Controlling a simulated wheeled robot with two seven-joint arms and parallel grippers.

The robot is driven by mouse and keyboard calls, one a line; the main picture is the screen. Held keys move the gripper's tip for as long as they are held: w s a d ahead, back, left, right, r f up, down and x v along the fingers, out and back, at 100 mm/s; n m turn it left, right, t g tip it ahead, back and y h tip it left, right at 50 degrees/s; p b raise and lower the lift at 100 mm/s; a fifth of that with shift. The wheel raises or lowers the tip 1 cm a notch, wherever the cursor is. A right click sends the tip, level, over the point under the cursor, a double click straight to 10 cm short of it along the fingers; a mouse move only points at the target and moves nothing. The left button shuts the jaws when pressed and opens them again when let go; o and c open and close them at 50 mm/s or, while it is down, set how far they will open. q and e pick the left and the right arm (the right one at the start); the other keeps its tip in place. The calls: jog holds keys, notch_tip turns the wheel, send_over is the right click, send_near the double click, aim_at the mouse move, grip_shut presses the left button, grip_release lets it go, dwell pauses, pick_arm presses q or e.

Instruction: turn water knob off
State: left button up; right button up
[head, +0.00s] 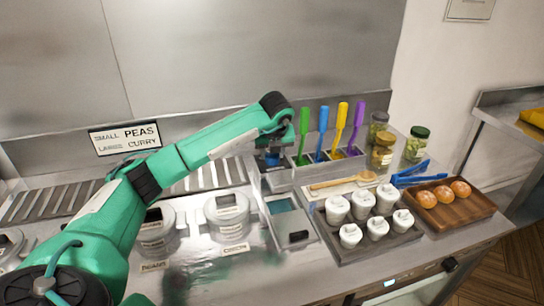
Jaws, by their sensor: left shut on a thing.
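My left arm reaches in from the left across the counter. Its gripper (271,157) points down at the back, just left of the upright coloured-handled utensils, and is small and partly hidden by my wrist. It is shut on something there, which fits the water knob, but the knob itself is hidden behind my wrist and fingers. In front of it is a metal basin (266,212) with bluish water showing in it. My right gripper is not in view.
A holder with green, blue, yellow and purple utensils (340,128) stands right of my gripper. White cups (376,202), blue tongs (418,178), jars (417,143) and a wooden tray of buns (438,214) fill the right. Lidded pots (228,218) stand below my forearm.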

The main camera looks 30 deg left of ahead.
pick_arm(q)
jog(key=shift+n, duration=0.7)
jog(key=shift+y+b, duration=0.3)
jog(key=shift+b, duration=0.05)
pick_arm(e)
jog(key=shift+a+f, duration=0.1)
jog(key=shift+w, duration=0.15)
pick_arm(q)
jog(key=o, duration=0.9)
jog(key=shift+o, duration=0.4)
jog(key=shift+g, duration=0.3)
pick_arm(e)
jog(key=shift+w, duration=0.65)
pick_arm(q)
jog(key=shift+r, duration=0.1)
